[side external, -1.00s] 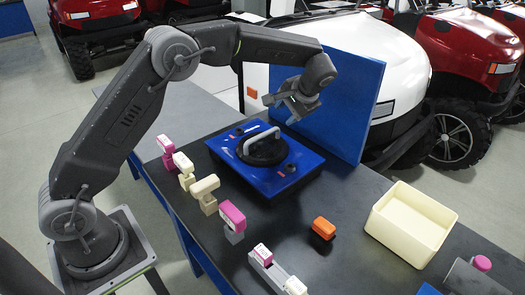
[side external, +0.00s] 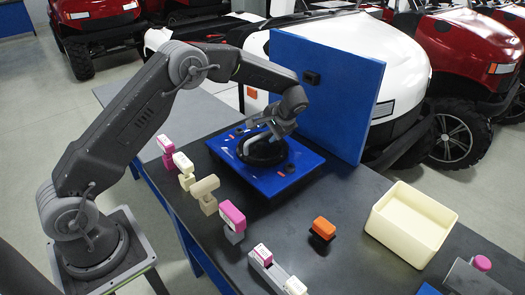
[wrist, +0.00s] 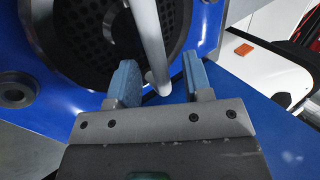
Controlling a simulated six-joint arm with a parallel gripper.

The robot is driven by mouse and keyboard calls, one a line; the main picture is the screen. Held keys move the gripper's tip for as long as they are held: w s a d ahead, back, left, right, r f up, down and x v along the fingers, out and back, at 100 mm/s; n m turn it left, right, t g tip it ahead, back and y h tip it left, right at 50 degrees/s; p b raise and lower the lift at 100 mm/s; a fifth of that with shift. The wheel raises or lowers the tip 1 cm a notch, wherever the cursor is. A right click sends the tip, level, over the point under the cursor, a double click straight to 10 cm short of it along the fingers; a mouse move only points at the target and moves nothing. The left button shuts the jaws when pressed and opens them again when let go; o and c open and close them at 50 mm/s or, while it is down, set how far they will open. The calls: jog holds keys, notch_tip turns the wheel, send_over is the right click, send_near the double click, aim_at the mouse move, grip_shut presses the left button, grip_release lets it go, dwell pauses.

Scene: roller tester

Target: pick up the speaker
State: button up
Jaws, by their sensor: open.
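The speaker (side external: 266,156) is a round black unit with a pale curved handle (side external: 254,139), set on a blue panel on the table. In the wrist view its perforated black grille (wrist: 82,45) fills the upper left. My gripper (side external: 268,128) is over the speaker, close to the handle. In the wrist view my gripper (wrist: 159,78) is open, and the lower end of the handle (wrist: 149,45) shows between its two blue-padded fingers. Whether a finger touches the handle I cannot tell.
An upright blue board (side external: 338,105) with a black fitting stands just behind. Several small pink and cream blocks line the table's left side.

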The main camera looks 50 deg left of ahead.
jog(key=shift+a+f, duration=0.35)
jog(key=shift+f, duration=0.2)
jog(key=shift+c, duration=0.3)
grip_shut()
jog(key=shift+r, duration=0.1)
